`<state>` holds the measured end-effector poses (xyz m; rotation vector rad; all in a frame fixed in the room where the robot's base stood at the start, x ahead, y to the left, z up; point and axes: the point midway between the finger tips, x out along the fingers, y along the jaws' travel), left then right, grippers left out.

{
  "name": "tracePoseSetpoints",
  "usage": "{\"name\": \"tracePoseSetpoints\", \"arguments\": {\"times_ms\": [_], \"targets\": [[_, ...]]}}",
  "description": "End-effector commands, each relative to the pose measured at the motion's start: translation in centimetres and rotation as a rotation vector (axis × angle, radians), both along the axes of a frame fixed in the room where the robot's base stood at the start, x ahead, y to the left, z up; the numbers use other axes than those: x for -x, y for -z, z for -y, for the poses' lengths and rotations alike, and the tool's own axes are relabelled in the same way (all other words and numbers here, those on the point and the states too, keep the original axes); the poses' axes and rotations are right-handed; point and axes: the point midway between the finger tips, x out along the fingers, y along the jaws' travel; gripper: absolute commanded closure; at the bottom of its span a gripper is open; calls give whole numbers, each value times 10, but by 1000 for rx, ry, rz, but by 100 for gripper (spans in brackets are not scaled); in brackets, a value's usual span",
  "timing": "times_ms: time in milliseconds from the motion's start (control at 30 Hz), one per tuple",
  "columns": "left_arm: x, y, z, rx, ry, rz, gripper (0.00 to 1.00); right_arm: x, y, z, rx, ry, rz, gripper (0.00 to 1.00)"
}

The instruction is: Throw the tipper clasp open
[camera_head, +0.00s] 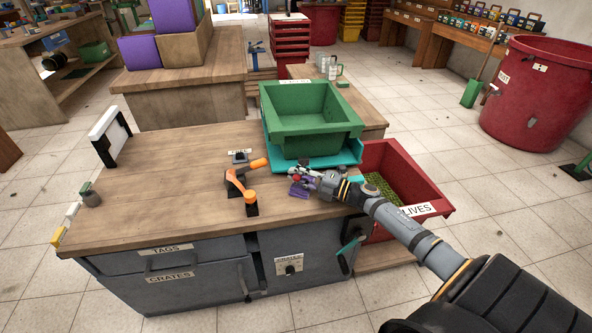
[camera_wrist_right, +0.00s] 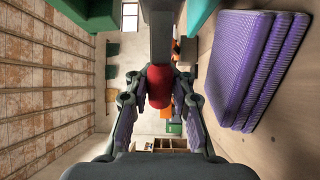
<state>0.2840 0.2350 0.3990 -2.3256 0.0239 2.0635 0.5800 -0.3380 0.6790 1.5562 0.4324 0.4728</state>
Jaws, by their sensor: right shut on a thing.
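The tipper shows in the head view as a green crate (camera_head: 312,130) on a teal platform (camera_head: 345,155) at the right end of the wooden bench. My right gripper (camera_head: 302,181) is at the platform's front edge, low over the bench. In the right wrist view the fingers (camera_wrist_right: 159,100) are closed around a red knob (camera_wrist_right: 159,80) at the end of a grey bar (camera_wrist_right: 160,30), which looks like the clasp. The gripper hides most of the clasp in the head view. My left gripper is not in view.
Purple ribbed pads (camera_wrist_right: 240,70) lie close beside the gripper. An orange-handled device (camera_head: 240,182) stands on the bench (camera_head: 170,200) to its left. A red crate (camera_head: 425,190) holding olives is under my arm at the right. The bench's left part is mostly clear.

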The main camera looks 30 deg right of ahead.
Motion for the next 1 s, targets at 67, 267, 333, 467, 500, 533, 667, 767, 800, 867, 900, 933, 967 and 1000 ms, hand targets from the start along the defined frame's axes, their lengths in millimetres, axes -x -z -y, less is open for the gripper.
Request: {"name": "tracePoseSetpoints", "arguments": {"times_ms": [67,267,333,467,500,533,667,767,800,867,900,933,967,1000], "targets": [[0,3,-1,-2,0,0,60,2,0,0,-1,-1,-3,100],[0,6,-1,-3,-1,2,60,4,1,0,1,-5,-3,100],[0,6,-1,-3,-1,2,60,4,2,0,1,-5,-3,100],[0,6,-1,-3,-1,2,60,4,2,0,1,-4,-3,100],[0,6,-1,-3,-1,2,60,4,2,0,1,-4,-3,100],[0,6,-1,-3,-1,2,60,4,2,0,1,-4,-3,82],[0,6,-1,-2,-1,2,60,4,2,-1,1,-4,-3,64],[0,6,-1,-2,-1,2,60,4,1,-1,0,-5,-2,56],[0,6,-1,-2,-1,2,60,4,1,-1,0,-5,-2,56],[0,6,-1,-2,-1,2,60,4,1,-1,0,-5,-2,56],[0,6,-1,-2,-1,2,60,4,1,-1,0,-5,-2,56],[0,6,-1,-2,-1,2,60,4,1,-1,0,-5,-2,56],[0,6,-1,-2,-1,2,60,4,1,-1,0,-5,-2,56],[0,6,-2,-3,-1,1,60,4,1,-1,0,-5,-2,56]]}}
